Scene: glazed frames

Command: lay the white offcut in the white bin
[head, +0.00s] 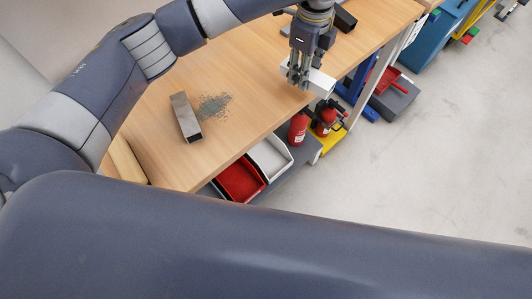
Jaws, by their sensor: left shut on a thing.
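My left gripper (299,80) reaches in from the top and is shut on the white offcut (320,82), a pale blocky piece. It holds the offcut near the long edge of the wooden table; I cannot tell its exact height. The gripper hides part of the offcut. The white bin (286,147) is an open tray below the table, further down and left in the picture than the gripper, and the table edge covers part of it. My right gripper does not show.
A red bin (241,180) sits beside the white one. On the wooden table (240,60) lie a grey metal tube piece (185,117), dark filings (214,106) and a black object (344,20). Red extinguishers (298,128) stand below. Open floor (440,150) lies to the right.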

